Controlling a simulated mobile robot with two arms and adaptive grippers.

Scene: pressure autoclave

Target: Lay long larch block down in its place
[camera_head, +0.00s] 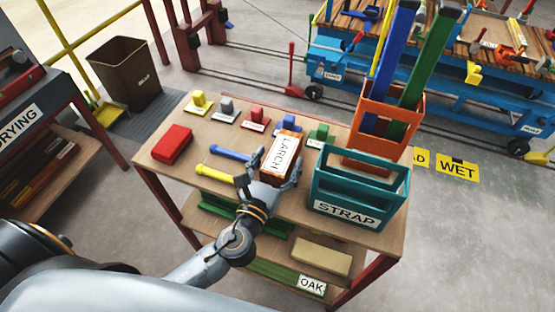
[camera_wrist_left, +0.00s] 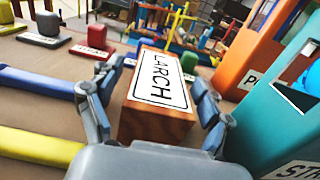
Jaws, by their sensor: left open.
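The larch block (camera_head: 281,154) is a reddish-brown wooden block with a white LARCH label on top. It is at the worktable's (camera_head: 160,180) middle, just left of the teal crate. In the left wrist view the block (camera_wrist_left: 160,85) lies lengthwise with its near end facing my gripper. My left gripper (camera_head: 271,176) is open, with one finger on each side of the block. Small gaps show between fingers and block in the left wrist view. Whether the block's underside touches the tabletop is hidden. My right gripper is not in view.
The teal STRAP crate (camera_head: 345,212) stands close on the right, the orange crate (camera_head: 392,104) behind it with tall tubes. Yellow (camera_head: 213,173) and blue (camera_head: 230,153) bars lie left.

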